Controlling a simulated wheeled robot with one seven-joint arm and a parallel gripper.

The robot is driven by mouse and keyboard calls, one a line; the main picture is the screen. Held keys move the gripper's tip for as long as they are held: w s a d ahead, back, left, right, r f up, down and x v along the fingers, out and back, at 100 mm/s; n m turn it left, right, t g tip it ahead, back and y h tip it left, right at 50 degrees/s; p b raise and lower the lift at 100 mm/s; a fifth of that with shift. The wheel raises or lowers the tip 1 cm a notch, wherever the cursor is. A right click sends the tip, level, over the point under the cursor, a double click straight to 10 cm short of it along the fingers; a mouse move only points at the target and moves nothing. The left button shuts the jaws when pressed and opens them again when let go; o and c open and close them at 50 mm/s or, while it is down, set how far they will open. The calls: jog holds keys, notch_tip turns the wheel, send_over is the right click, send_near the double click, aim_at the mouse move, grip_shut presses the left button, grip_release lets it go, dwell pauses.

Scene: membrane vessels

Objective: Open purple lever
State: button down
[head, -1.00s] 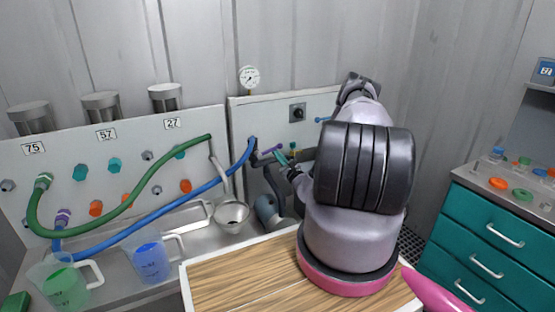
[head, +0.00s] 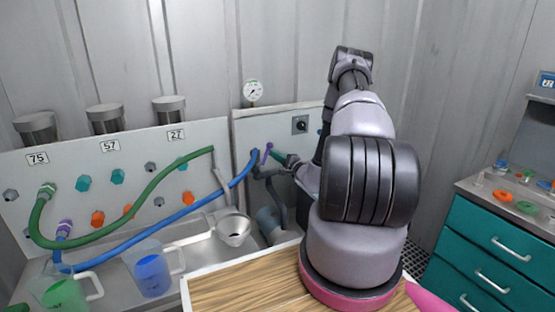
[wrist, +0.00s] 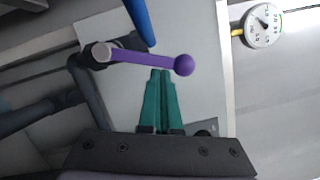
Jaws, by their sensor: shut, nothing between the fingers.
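The purple lever (head: 267,154) is on a dark pipe valve on the white panel and points steeply up in the head view. In the wrist view the purple lever (wrist: 145,58) runs across the picture, from a grey pivot nut (wrist: 101,52) to a round ball end. My gripper (wrist: 161,72) has green fingers pressed together with nothing between them. Its tips are right against or just short of the lever's shaft near the ball; contact cannot be told. In the head view my gripper (head: 274,154) is just right of the lever.
A blue hose (head: 196,207) joins the pipe beside the lever. A pressure gauge (head: 253,92) is above the panel, and a black knob (head: 300,124) is to the right. A wooden tabletop (head: 235,290) lies in front.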

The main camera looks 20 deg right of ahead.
jog(key=a+n, duration=0.1)
jog(key=r+n+g, duration=0.1)
jog(key=shift+a+n, duration=0.35)
jog(key=shift+n, duration=0.05)
jog(key=shift+a+r, duration=0.15)
jog(key=shift+a, duration=0.2)
